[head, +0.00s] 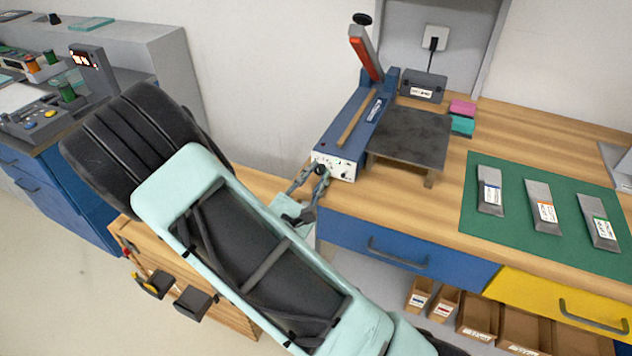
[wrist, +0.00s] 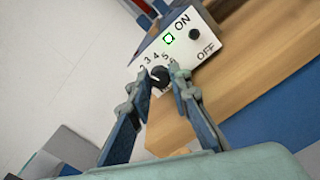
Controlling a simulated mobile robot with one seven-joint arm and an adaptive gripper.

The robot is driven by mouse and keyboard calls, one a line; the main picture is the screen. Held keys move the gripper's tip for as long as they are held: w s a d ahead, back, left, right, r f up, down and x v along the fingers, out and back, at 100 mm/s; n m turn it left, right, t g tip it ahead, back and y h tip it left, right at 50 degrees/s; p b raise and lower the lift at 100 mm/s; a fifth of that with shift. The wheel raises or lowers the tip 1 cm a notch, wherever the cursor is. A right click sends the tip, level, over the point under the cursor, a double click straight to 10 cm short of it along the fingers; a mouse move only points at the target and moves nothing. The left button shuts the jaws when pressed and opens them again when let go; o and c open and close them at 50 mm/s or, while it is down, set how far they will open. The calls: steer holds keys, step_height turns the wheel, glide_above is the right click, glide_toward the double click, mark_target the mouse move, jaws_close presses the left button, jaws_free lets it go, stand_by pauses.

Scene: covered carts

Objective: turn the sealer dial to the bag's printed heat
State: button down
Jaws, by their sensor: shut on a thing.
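The heat sealer (head: 350,128) is blue with a raised red-and-grey lever and stands on the wooden bench. Its white front panel (wrist: 201,49) carries ON and OFF marks, a green-outlined square and a number scale. The black dial (wrist: 159,74) sits under these numbers; where it points is too small to tell. My gripper (head: 314,178) is at this panel, its fingers (wrist: 160,82) shut on the dial from both sides.
A dark plate (head: 411,137) stands right of the sealer, with pink (head: 462,107) and teal (head: 461,125) blocks beyond. A dark box (head: 423,86) stands by the wall. Blue (head: 400,247) and yellow (head: 555,302) drawers are below the bench top. Another cluttered bench (head: 60,140) is at left.

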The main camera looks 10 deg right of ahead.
steer(key=m+b, duration=0.3)
steer(key=b, duration=0.1)
steer(key=m+b, duration=0.1)
steer(key=m, duration=0.1)
steer(key=shift+f+m+b, duration=0.3)
steer(key=shift+b, duration=0.1)
steer(key=m+b, duration=0.2)
steer(key=b, duration=0.1)
steer(key=shift+m, duration=0.3)
steer(key=shift+r+m+b, duration=0.2)
steer(key=shift+m+b, duration=0.3)
steer(key=shift+b, duration=0.2)
steer(key=c, duration=1.8)
jaws_free()
steer(key=shift+r, duration=0.1)
steer(key=shift+o, duration=0.2)
steer(key=shift+s, duration=0.1)
